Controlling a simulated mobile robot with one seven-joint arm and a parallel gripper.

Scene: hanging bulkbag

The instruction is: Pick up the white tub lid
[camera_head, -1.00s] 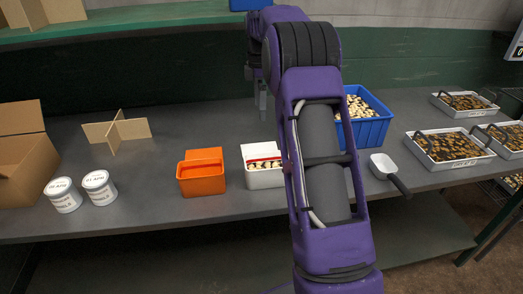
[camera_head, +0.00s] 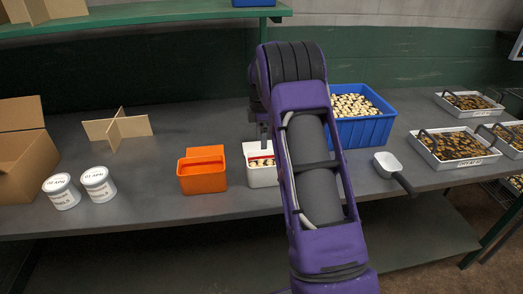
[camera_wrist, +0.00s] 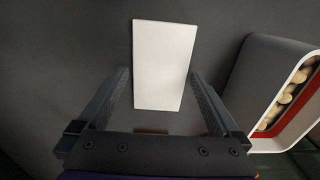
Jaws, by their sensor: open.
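The white tub lid (camera_wrist: 165,62) shows in the wrist view as a flat white rectangle over the dark grey table top. My gripper (camera_wrist: 160,76) is open, with one finger on each side of the lid's lower part in the picture. I cannot tell how far the fingertips are from it. The white tub (camera_head: 259,177) stands on the table, partly hidden behind my arm in the head view. In the wrist view the tub (camera_wrist: 262,80) is at the right, with pale pieces and a red strip inside. The lid is not visible in the head view.
An orange bin (camera_head: 203,178) stands left of the white tub. A blue crate (camera_head: 361,130) of pale pieces and a scoop (camera_head: 389,166) are to the right. A green shelf (camera_head: 140,16) is above. Two white cans (camera_head: 98,184) stand at left; table between cans and bin is clear.

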